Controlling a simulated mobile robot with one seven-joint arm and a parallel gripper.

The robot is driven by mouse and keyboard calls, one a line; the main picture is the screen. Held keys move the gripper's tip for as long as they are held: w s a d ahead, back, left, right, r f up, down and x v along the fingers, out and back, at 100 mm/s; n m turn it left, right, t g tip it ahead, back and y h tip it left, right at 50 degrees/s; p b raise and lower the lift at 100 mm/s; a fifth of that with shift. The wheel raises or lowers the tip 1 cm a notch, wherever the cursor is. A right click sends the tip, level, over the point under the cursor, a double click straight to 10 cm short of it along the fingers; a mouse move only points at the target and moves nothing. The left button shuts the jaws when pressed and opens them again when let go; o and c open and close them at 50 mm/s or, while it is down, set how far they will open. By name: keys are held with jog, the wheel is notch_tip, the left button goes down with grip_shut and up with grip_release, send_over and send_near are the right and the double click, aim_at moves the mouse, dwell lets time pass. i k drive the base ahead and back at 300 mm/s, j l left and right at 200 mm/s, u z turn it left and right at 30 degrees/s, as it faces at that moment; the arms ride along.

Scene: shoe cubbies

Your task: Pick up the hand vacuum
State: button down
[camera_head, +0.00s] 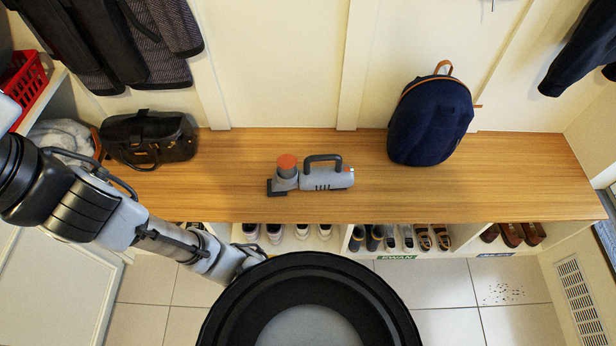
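The hand vacuum (322,179) lies on the wooden bench (250,207), near the middle. It has a grey body, a dark handle on top, a dark nozzle at its left end and an orange-red cap on its left part. Nothing touches it. My arm reaches in from the left edge, and its far end drops below the bench front and passes behind my round dark body part at the bottom. My gripper is hidden there, so its fingers do not show.
A black bag (148,138) sits on the bench's left end and a navy backpack (431,119) leans on the wall at right. Shoes (397,237) fill cubbies under the bench. Clothes (115,45) hang at upper left, near a red basket (22,88). Bench around the vacuum is clear.

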aim_at(332, 178)
jog(key=z, duration=1.55)
jog(key=u, duration=1.55)
jog(key=i+j, duration=0.25)
jog(key=j, duration=0.15)
jog(key=i+j, duration=0.2)
jog(key=j, duration=0.2)
jog(key=i+j+z, duration=0.1)
jog(key=i+j, duration=0.35)
jog(key=j, duration=0.3)
